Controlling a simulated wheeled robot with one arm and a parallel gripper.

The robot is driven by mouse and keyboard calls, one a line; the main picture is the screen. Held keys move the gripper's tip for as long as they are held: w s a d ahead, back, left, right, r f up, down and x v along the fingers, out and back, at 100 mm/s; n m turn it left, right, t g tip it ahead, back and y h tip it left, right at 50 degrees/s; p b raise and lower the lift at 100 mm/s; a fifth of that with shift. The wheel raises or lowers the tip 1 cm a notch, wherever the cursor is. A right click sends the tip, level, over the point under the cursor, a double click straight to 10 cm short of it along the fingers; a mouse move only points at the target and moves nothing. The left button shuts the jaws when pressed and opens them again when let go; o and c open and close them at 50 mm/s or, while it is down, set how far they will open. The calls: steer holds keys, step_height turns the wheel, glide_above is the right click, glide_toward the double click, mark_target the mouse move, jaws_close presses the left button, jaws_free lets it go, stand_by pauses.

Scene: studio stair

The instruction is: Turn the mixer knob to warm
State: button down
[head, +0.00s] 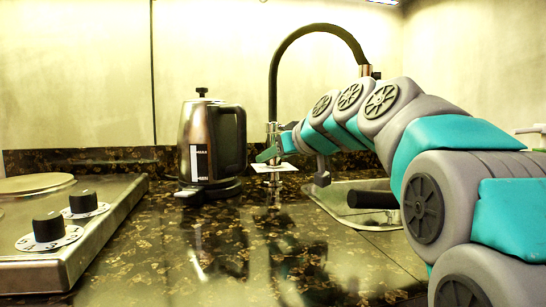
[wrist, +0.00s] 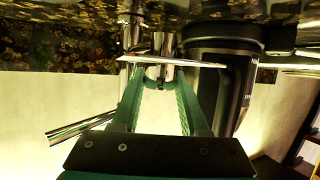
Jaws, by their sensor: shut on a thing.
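The mixer knob shows in the wrist view as a small chrome cylinder (wrist: 163,73) against a thin pale plate (wrist: 185,63), which is seen edge-on. My gripper (wrist: 162,84) has its two teal fingers on either side of the knob and is shut on it. In the head view my gripper (head: 276,151) is at the foot of the tap, just above the pale square plate (head: 273,169). The fingers largely hide the knob there. The tap's black arched spout (head: 318,29) rises behind. I cannot read the knob's setting or any marks.
A steel kettle (head: 199,140) stands close left of my gripper; its dark side shows in the wrist view (wrist: 211,80). A sink (head: 345,205) lies under my arm at right. A hob with two black knobs (head: 48,226) is at left. The front counter (head: 215,255) is clear.

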steer(key=shift+m+t+h, duration=0.3)
steer(key=shift+c, duration=2.1)
jaws_free()
steer(key=v, duration=0.7)
steer(key=shift+s+d+r, duration=0.2)
steer(key=shift+s, duration=0.1)
